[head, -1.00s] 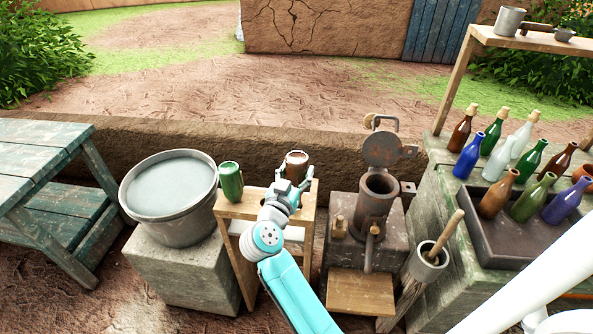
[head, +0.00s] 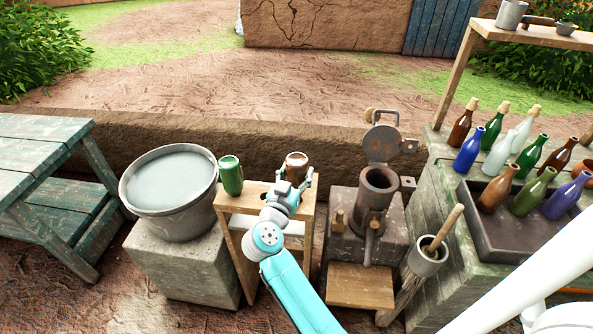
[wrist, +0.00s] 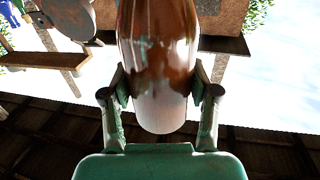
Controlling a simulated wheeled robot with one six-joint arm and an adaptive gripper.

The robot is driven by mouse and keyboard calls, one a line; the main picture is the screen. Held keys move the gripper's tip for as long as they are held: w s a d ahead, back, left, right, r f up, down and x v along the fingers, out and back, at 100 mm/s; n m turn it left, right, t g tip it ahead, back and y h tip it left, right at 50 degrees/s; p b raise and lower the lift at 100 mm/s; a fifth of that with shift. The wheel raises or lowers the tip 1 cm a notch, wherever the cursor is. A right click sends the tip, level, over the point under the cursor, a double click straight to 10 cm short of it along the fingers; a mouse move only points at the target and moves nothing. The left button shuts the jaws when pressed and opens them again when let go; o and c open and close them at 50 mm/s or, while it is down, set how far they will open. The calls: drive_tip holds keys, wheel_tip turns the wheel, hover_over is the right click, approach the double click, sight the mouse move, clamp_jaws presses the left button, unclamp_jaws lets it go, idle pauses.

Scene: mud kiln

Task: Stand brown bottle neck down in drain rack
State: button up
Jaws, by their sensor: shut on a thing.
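The brown bottle (head: 297,165) is broad end up at the right back of the wooden drain rack (head: 238,205). Its neck is hidden behind my arm, so I cannot tell whether it is in a hole or above the rack. My gripper (head: 294,181) is shut on its side. In the wrist view the brown bottle (wrist: 158,55) is between both fingers of my gripper (wrist: 160,92), with its rounded base toward the palm side and its neck out of frame. A green bottle (head: 231,178) stands base up at the rack's left.
A grey tub (head: 130,194) of pale liquid stands on a block left of the rack. A metal device with a raised lid (head: 381,145) stands at right. Several bottles stand on the stone counter (head: 445,215) and in its dark tray (head: 490,240).

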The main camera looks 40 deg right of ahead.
drive_tip(key=shift+f, duration=1.4)
drive_tip(key=o, duration=1.4)
drive_tip(key=shift+c, duration=0.2)
drive_tip(key=v, duration=1.2)
drive_tip(key=shift+w, duration=0.1)
